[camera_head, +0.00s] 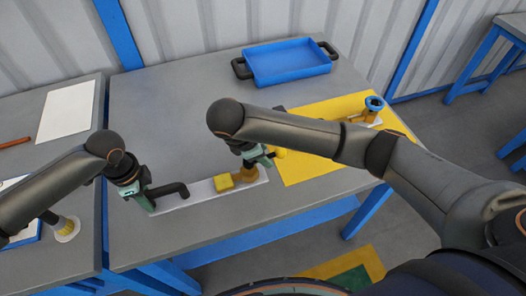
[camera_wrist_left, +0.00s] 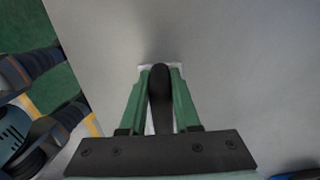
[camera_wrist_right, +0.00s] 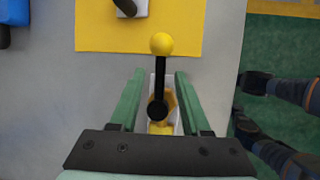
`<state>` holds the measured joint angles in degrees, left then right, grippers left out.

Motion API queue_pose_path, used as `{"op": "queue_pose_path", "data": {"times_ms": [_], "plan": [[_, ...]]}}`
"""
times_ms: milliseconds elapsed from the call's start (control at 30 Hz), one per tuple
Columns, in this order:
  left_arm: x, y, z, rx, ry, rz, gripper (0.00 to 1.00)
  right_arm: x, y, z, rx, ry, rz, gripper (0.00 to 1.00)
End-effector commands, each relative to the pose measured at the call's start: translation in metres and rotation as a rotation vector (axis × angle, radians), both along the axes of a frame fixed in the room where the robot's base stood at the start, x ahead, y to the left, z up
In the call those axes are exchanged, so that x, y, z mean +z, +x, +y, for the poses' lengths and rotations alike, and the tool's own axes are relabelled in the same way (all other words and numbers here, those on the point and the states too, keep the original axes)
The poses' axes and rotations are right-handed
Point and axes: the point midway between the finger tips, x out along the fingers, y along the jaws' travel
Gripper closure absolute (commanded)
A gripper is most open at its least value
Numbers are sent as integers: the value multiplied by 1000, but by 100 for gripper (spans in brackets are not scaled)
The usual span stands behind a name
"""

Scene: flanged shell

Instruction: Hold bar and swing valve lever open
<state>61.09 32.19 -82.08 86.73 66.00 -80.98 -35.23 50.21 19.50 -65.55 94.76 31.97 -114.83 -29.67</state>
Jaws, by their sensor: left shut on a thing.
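A dark bar (camera_head: 172,188) stands on the left end of a light plate (camera_head: 200,192) on the grey table. My left gripper (camera_head: 150,205) is shut on the bar; the left wrist view shows the dark bar (camera_wrist_left: 160,90) between its green fingers. A yellow valve body (camera_head: 246,173) sits on the plate's right end. Its black lever with a yellow ball (camera_wrist_right: 162,44) shows in the right wrist view, pointing toward the yellow mat. My right gripper (camera_wrist_right: 160,85) is open, its fingers on either side of the lever, apart from it. In the head view my right arm partly hides the lever.
A yellow block (camera_head: 223,183) sits on the plate beside the valve. A yellow mat (camera_head: 305,168) lies to the right, with a blue-wheeled fitting (camera_head: 374,104) on it. A blue tray (camera_head: 288,64) stands at the back. A second table (camera_head: 75,85) is at left.

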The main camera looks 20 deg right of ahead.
Motion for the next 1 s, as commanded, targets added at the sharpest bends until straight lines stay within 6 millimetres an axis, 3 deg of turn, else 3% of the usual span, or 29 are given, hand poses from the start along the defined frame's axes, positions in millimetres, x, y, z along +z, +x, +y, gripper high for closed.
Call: {"op": "queue_pose_path", "data": {"times_ms": [267,467,1000], "plan": [[-1,-1,0,-1,0,2,100,1,0,1,1,0,-1,53],[-1,-1,0,-1,-1,3,100,13,0,6,4,1,-6,53],[-1,-1,-1,-2,-1,3,100,85,-15,36,2,-2,-6,53]]}}
